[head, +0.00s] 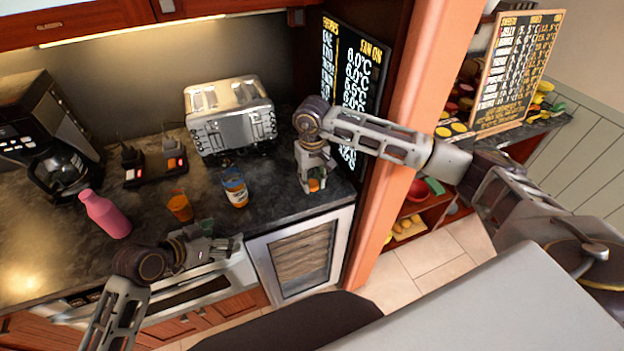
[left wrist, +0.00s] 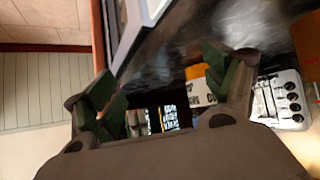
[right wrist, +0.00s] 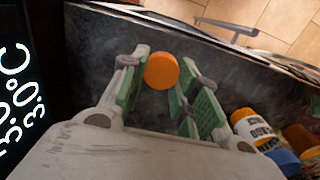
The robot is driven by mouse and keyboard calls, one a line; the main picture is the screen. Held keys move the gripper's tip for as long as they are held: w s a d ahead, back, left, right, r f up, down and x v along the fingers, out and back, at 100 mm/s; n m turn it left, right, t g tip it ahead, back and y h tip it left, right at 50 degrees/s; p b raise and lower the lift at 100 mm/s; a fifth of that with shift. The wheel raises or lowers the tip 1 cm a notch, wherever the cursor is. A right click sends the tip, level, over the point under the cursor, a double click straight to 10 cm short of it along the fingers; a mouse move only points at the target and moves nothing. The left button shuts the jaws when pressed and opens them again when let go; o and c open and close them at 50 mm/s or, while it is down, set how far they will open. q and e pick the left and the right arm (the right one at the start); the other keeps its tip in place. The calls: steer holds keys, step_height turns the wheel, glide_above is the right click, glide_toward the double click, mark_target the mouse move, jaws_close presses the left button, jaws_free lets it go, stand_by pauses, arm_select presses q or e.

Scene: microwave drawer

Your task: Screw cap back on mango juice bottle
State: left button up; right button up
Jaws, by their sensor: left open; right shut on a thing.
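The mango juice bottle (head: 236,193), orange with a white label, stands on the dark counter in front of the toaster. It also shows in the left wrist view (left wrist: 201,86) and the right wrist view (right wrist: 251,126). My right gripper (head: 312,184) points down over the counter, right of the bottle. It is shut on the round orange cap (right wrist: 161,70), which shows between its green finger pads and apart from the bottle. My left gripper (head: 224,237) is open and empty at the counter's front edge, nearer than the bottle. Its two fingers are spread in the left wrist view (left wrist: 165,90).
An orange cup (head: 180,207) stands left of the juice bottle, and a pink bottle (head: 105,214) farther left. A toaster (head: 230,117) and a coffee maker (head: 45,140) stand behind. A menu board (head: 362,72) is close behind my right gripper.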

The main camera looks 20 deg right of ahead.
arm_select(q)
steer(key=m+h, duration=0.1)
steer(key=h, duration=0.1)
glide_toward(235, 196)
steer(key=f, duration=0.3)
steer(key=shift+w+d+f+t, duration=0.2)
steer(key=shift+w+f+t, duration=0.1)
steer(key=shift+t, duration=0.1)
steer(key=shift+w+a+r, duration=0.2)
steer(key=shift+w+r, duration=0.2)
steer(key=shift+w, duration=0.15)
steer(key=shift+d, duration=0.1)
steer(key=shift+b+x, duration=2)
steer(key=shift+x, duration=2.9)
arm_select(e)
steer(key=shift+f, duration=2)
arm_select(q)
steer(key=c, duration=1)
